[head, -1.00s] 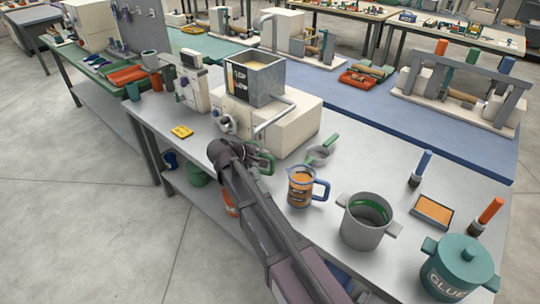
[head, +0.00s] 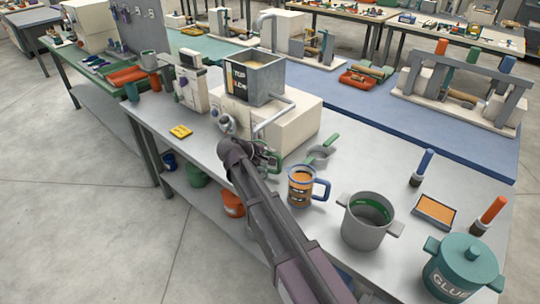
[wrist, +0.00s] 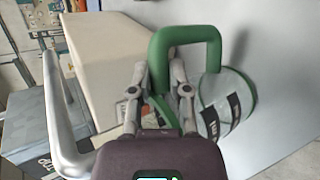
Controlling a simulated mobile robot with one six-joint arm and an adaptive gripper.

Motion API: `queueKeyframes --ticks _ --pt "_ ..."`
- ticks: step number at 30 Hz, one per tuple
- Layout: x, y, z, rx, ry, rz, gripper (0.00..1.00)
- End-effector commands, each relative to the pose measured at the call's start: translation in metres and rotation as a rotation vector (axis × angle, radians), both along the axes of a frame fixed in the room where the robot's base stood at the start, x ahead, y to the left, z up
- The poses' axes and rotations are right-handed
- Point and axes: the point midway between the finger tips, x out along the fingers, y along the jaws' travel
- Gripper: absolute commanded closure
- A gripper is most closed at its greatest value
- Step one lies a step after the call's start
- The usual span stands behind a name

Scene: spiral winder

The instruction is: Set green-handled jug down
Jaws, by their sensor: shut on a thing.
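The green-handled jug shows in the wrist view as a clear body (wrist: 228,105) with dark label marks and a green rim. Its thick green handle (wrist: 186,36) arches up between and beyond the fingers. My gripper (wrist: 157,78) is shut on this handle. In the head view my gripper (head: 264,156) is over the grey table, just in front of the cream winder machine, and my arm hides most of the jug. I cannot tell whether the jug's base touches the table.
A blue-handled jug (head: 300,187) and a small green-handled pan (head: 320,155) stand close to the right. A grey pot (head: 366,222) and teal glue pot (head: 460,265) are farther right. The cream machine (head: 285,125) with its hopper (head: 256,78) and pipe is just behind. A yellow block (head: 181,131) lies left, with bare table around it.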

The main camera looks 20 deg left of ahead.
Motion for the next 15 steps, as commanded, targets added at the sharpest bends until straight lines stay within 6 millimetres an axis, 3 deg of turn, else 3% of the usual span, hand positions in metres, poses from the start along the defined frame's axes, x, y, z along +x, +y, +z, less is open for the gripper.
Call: queueKeyframes --ticks 1,4,15 --pt "-0.0001 0.0002 -0.0017 0.000 0.000 0.000 0.73" --pt "-0.0001 0.0003 -0.0008 0.000 0.000 0.000 0.44" --pt "-0.0004 0.0006 -0.0006 0.001 0.000 0.001 0.42"
